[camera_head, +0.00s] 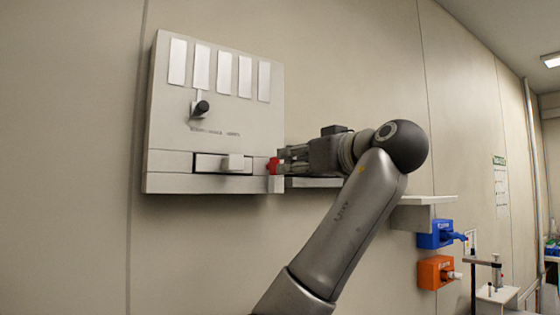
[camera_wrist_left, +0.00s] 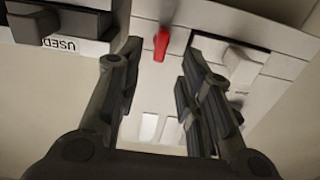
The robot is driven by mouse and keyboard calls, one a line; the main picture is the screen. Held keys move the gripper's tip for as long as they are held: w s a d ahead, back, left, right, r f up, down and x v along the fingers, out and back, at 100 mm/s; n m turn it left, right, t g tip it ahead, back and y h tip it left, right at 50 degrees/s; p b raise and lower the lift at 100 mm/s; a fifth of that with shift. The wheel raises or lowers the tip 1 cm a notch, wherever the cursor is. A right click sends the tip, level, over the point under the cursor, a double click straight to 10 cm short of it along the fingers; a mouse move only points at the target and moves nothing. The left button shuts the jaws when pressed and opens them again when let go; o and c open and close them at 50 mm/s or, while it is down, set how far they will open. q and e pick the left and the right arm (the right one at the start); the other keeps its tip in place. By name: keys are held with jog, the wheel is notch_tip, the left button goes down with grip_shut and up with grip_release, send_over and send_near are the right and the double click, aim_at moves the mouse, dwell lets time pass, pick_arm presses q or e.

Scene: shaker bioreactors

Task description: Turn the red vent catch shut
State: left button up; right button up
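The red vent catch (camera_head: 272,166) is at the lower right side of the pale wall panel (camera_head: 262,122). It also shows in the left wrist view as a small upright red lever (camera_wrist_left: 161,44). My left gripper (camera_head: 283,158) reaches the catch from the right. In the left wrist view the fingers (camera_wrist_left: 160,50) are spread apart. The catch stands in the gap between the fingertips or just beyond it, with room on both sides; I cannot tell the depth. Neither finger appears to touch it. My right gripper is not in view.
The panel carries a black knob (camera_head: 201,107) and a drawer with a pale handle (camera_head: 233,162). A box with a "USED" label (camera_wrist_left: 62,45) is near the left finger in the wrist view. A shelf (camera_head: 425,200), a blue unit (camera_head: 436,236) and an orange unit (camera_head: 434,272) are at right.

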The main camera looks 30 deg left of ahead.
aim_at(278, 163)
pick_arm(q)
jog(key=p+x, duration=0.1)
jog(key=x, duration=0.4)
jog(key=shift+s+r, duration=0.15)
jog(key=shift+w+a+p, duration=0.3)
jog(key=shift+a+p, duration=0.05)
jog(key=shift+a, duration=0.2)
jog(key=shift+w+a, duration=0.1)
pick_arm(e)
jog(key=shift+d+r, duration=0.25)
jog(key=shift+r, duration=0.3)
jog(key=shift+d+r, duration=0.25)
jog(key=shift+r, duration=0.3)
pick_arm(q)
grip_shut()
